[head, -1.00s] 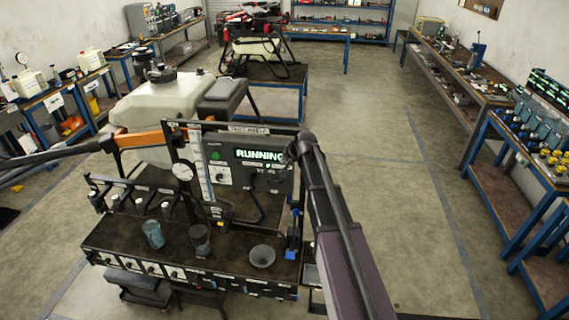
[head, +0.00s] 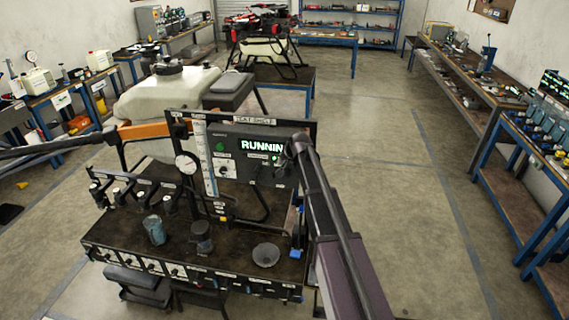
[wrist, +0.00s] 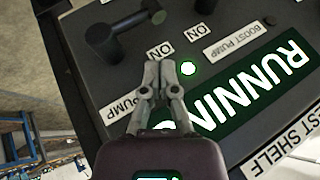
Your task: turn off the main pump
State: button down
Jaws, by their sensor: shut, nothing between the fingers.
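A grey control panel (head: 232,150) stands upright at the back of the dark bench. Its green display (head: 262,146) reads RUNNING, with the last letter covered by my arm. In the wrist view the display (wrist: 250,90) is tilted and partly behind my gripper. My gripper (wrist: 158,68) is shut and empty in front of the panel. A black lever handle (wrist: 118,38) is just up and left of the fingertips, apart from them in the picture. A lit green lamp (wrist: 188,68) is just right of them. A label (wrist: 122,105) ending in PUMP is partly hidden, and ON labels (wrist: 160,50) are nearby.
A BOOST PUMP label (wrist: 237,42) and a dark round knob (wrist: 205,5) are on the same panel. Open floor (head: 400,220) lies to the right.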

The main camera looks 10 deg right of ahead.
jog(key=shift+s+a+f+b, duration=0.2)
jog(key=shift+a+f+b, duration=0.6)
jog(key=shift+f, duration=0.25)
jog(key=shift+d, duration=0.25)
jog(key=shift+f, duration=0.1)
